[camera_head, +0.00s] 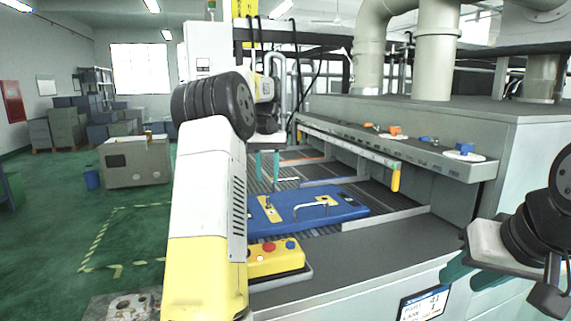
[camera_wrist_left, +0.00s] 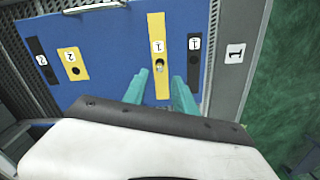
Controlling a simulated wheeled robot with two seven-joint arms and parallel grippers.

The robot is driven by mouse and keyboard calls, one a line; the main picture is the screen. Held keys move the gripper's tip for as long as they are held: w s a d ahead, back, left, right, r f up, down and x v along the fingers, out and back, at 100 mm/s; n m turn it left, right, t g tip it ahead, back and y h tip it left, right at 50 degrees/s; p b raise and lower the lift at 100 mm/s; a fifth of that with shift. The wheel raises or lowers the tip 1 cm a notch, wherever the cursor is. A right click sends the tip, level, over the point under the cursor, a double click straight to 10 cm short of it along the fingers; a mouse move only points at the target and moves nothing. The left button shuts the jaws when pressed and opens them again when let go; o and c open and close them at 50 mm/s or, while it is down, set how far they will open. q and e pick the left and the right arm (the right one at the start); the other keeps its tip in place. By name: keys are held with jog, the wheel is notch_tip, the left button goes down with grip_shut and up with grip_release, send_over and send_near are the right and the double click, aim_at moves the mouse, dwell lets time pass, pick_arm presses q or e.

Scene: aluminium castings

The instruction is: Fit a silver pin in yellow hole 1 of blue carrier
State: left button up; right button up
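The blue carrier (camera_head: 345,208) lies flat on the conveyor; it fills much of the left wrist view (camera_wrist_left: 110,52). There, the yellow strip marked 1 (camera_wrist_left: 156,28) has a small silver, round-looking detail (camera_wrist_left: 160,66) in its lower part; I cannot tell whether it is a pin or the hole's rim. The yellow strip marked 2 (camera_wrist_left: 77,74) shows a dark hole. My left gripper (camera_head: 266,164) is above the carrier, its teal fingers apart on either side of the strip 1 end (camera_wrist_left: 163,92), with nothing visible held. My right gripper (camera_head: 472,277) is at the lower right, teal fingers apart, with no held object visible.
A yellow button box (camera_head: 275,262) stands at the near edge of the machine. A ledge (camera_head: 400,150) with orange and blue parts runs behind the conveyor. Black strips marked 1 (camera_wrist_left: 194,62) and 2 (camera_wrist_left: 42,62) flank the yellow strips. A metal handle (camera_head: 312,205) rises from the carrier.

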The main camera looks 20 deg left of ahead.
pick_arm(q)
jog(key=s+d+r+m+t, duration=0.1)
jog(key=s+d+r, duration=0.4)
jog(key=r, duration=0.3)
jog(key=s+d+m+t, duration=0.2)
jog(key=s+d, duration=0.3)
jog(key=s, duration=0.6)
jog(key=s+d+f+t, duration=0.1)
jog(key=s+d+f, duration=0.1)
jog(key=s, duration=0.3)
jog(key=s+d+f+m+t+h, duration=0.1)
jog(key=s+d+f, duration=0.1)
jog(key=s+f, duration=0.2)
jog(key=s+d+f+t+h, duration=0.1)
jog(key=s+d+f, duration=0.1)
jog(key=s+f, duration=0.2)
jog(key=shift+s+d, duration=0.35)
jog(key=shift+s, duration=0.75)
jog(key=shift+d+m, duration=0.1)
jog(key=shift+m, duration=0.2)
